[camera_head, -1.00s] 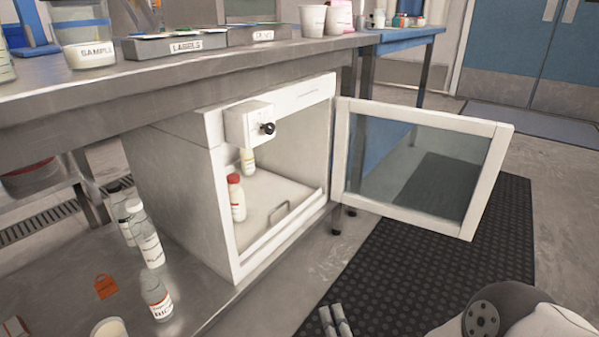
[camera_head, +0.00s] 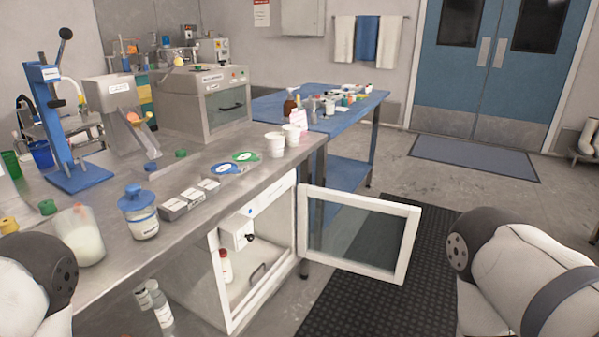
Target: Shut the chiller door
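The chiller (camera_head: 226,296) is a white box under the steel bench. Its door (camera_head: 408,247), a white frame with a clear pane, stands wide open, swung out to the right over the floor. A bottle with a red cap (camera_head: 226,268) stands inside near a small handle. A control box with a black knob (camera_head: 237,232) sits at the chiller's upper front. My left arm shows at the lower left edge and my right arm at the lower right, right of the door. Neither gripper is in view, and neither visible arm part touches the door.
The steel bench (camera_head: 110,220) holds a jar with a blue lid (camera_head: 138,214), label trays (camera_head: 190,200) and cups (camera_head: 275,144). A blue table (camera_head: 345,110) stands behind the door.

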